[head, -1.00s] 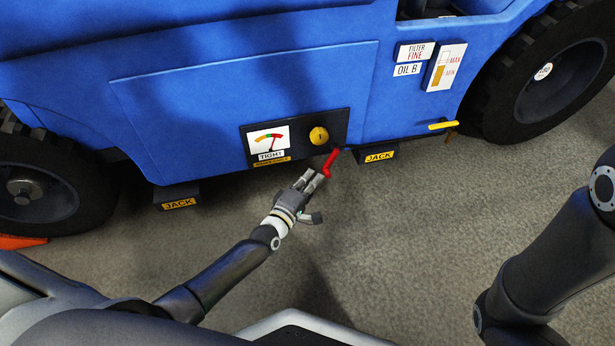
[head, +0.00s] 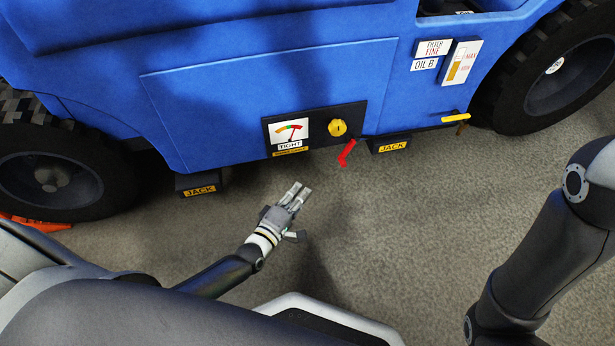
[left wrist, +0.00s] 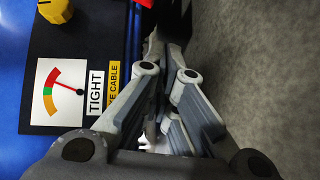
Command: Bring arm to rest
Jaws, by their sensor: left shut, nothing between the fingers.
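My left gripper (head: 300,192) is shut and empty, above the floor below the blue vehicle's panel. In the left wrist view its fingers (left wrist: 160,45) are closed together. A red lever (head: 347,152) sticks out below the right end of the black gauge panel (head: 357,118), apart from the gripper. A yellow knob (head: 338,128) sits right of the gauge. My right arm shows at the right edge; its gripper is out of view.
The blue vehicle (head: 240,85) fills the upper view, with a wheel (head: 45,180) at left and another (head: 560,75) at right. JACK blocks (head: 200,188) and (head: 391,146) jut out low. A yellow handle (head: 455,117) sits at right. The grey floor (head: 400,230) is clear.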

